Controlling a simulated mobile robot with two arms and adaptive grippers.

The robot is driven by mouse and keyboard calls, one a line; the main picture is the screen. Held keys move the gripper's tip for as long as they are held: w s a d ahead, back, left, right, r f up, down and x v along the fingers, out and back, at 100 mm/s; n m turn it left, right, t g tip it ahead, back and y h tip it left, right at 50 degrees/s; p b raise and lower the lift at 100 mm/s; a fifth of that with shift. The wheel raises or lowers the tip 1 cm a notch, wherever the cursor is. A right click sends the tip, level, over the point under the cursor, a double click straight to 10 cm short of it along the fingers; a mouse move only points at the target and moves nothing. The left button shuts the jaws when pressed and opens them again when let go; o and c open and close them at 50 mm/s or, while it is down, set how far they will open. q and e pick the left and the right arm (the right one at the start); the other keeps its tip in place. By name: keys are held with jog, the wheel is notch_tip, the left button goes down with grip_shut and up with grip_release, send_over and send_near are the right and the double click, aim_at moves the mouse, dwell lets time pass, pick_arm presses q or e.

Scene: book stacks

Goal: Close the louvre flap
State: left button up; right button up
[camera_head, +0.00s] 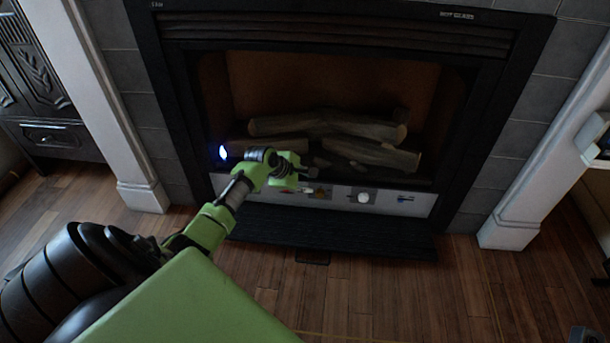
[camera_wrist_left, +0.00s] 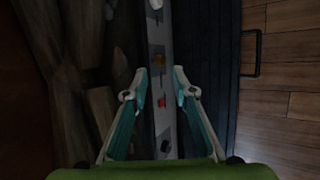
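The louvre flap (camera_head: 330,232) is a dark slatted panel at the bottom of the fireplace. It is folded down and out, so the pale control strip (camera_head: 376,199) behind it is exposed. A thin black handle (camera_head: 313,260) shows at its front edge, and also in the left wrist view (camera_wrist_left: 256,50). My left gripper (camera_head: 308,172) is in front of the strip's left part, above the flap. In the left wrist view its fingers (camera_wrist_left: 160,85) are apart, with the strip and a red knob (camera_wrist_left: 162,102) seen between them. I see nothing held. My right gripper is not in view.
Logs (camera_head: 330,128) lie in the firebox above the strip. A white knob (camera_head: 363,198) and other small controls sit on the strip. White pillars (camera_head: 146,190) flank the fireplace. A dark carved cabinet (camera_head: 55,138) stands at left. The wood floor (camera_head: 380,295) in front is clear.

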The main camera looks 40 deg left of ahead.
pick_arm(q)
jog(key=shift+s+r, duration=0.35)
jog(key=shift+r, duration=0.1)
dwell(0.3)
